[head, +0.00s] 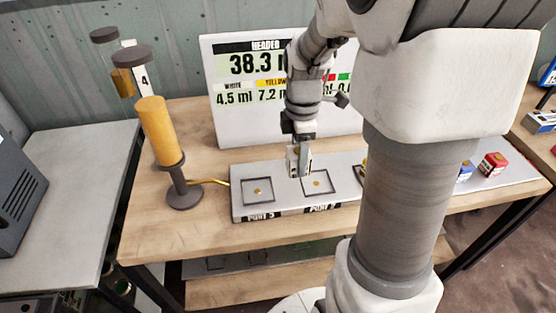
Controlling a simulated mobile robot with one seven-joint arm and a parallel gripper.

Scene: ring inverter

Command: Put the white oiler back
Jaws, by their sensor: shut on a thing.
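My gripper (301,160) points down over the grey port block (239,171) on the wooden bench, between two square-framed ports. It is shut on a small pale thing, which I take to be the white oiler (293,160). The fingers hide most of it, and I cannot tell whether its lower end touches the block. The left port (258,191) and the port right of the gripper (318,183) each show a small brass spot and look empty. Another port farther right is partly hidden by my arm.
An amber cylinder (158,130) stands on a dark base at left. A white display board (225,110) stands behind the block. Bare bench (160,228) lies in front at left.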

